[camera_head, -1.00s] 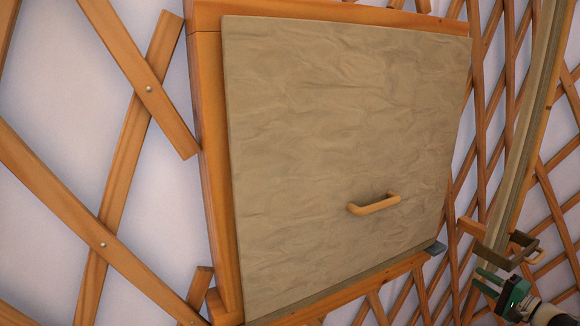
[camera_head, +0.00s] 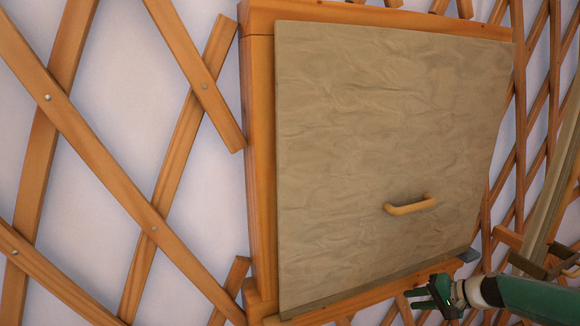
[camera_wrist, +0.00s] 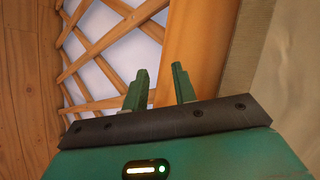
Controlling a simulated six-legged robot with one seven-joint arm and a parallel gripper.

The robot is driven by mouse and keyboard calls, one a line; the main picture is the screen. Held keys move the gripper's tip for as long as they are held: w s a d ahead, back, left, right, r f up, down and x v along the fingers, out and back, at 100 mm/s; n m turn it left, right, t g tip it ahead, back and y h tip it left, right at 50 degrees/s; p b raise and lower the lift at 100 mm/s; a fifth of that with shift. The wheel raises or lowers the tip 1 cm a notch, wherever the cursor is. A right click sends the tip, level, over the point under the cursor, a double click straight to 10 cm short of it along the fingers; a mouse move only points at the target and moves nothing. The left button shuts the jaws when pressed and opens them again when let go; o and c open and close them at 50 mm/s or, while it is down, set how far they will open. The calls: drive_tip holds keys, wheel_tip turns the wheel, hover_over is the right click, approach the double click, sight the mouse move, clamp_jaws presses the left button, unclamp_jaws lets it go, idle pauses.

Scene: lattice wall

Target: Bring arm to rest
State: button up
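My gripper (camera_head: 422,299) is at the lower right of the head view, in front of the lattice and below the panel's lower edge. It is green, with its arm reaching in from the right. In the wrist view my gripper (camera_wrist: 160,88) shows two green fingers standing apart with nothing between them. The fingers point toward the orange wooden frame post (camera_wrist: 198,50) and the lattice (camera_wrist: 105,45). No contact with either can be made out.
A beige panel (camera_head: 380,130) with a tan handle (camera_head: 410,206) sits in an orange wooden frame (camera_head: 262,170). A wooden lattice (camera_head: 180,130) over a pale wall surrounds it. A wooden rail and brackets (camera_head: 530,262) stand at the right, close to my arm.

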drive_tip(key=s+a+r+n+g+h, duration=0.2)
drive_tip(key=s+a, duration=0.2)
drive_tip(key=a, duration=0.3)
drive_tip(key=s+a+r+n+g+h, duration=0.1)
drive_tip(key=s+a+n+g+h, duration=0.2)
drive_tip(key=a, duration=0.4)
drive_tip(key=s+a+r+t+h, duration=0.1)
drive_tip(key=s+a+r, duration=0.1)
drive_tip(key=s+r, duration=0.2)
drive_tip(key=s+a+r+n+t+h, duration=0.1)
drive_tip(key=s+a+r, duration=0.2)
drive_tip(key=s, duration=0.7)
drive_tip(key=s+a+r+n+t+h, duration=0.1)
drive_tip(key=s+a+r, duration=0.1)
drive_tip(key=s+r, duration=0.4)
drive_tip(key=shift+s+a+t, duration=0.3)
drive_tip(key=shift+s+a, duration=0.1)
drive_tip(key=shift+s, duration=0.35)
drive_tip(key=shift+d, duration=0.2)
